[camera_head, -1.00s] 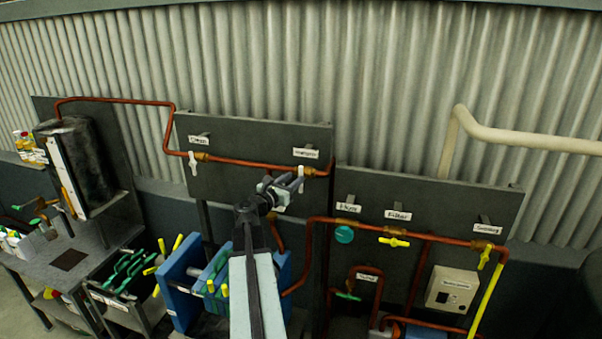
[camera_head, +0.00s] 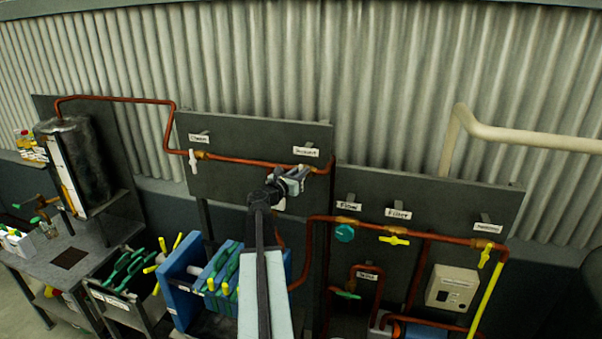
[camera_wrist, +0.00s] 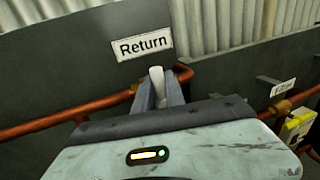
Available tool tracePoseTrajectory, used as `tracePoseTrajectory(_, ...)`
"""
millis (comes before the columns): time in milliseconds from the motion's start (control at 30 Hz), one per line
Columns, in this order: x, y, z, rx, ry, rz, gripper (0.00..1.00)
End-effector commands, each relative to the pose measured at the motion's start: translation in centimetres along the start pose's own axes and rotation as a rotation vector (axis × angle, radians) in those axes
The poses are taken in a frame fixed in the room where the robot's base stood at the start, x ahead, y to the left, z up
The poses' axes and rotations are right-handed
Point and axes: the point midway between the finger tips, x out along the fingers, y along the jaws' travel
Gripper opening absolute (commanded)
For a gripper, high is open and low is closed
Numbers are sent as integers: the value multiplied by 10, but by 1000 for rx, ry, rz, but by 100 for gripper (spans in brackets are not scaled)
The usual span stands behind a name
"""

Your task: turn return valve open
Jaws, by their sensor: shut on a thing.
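The return valve's white handle (camera_wrist: 156,74) sits between my jaws in the wrist view, just below the white "Return" label (camera_wrist: 143,45). It is on the copper pipe (camera_wrist: 50,122). My gripper (camera_wrist: 158,88) is shut on this handle. In the head view my gripper (camera_head: 294,178) is at the right end of the upper panel's pipe, below the return label (camera_head: 306,152). There my gripper hides the handle. The lower part of the handle is hidden in the wrist view too, so its exact angle is hard to tell.
Another white-handled valve (camera_head: 193,161) hangs at the left of the same panel. On the right panel are a teal round valve (camera_head: 345,233), a yellow filter valve (camera_head: 394,240) and another yellow valve (camera_head: 485,256). Blue plates (camera_head: 182,285) stand below my arm.

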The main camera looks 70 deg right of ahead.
Motion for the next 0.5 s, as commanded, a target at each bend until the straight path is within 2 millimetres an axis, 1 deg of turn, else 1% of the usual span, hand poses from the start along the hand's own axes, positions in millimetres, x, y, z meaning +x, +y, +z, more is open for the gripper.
tracePoseTrajectory(267,-1,3,-3,-114,-31,0,0)
tracePoseTrajectory(500,-2,9,-6,-312,-84,-1,0)
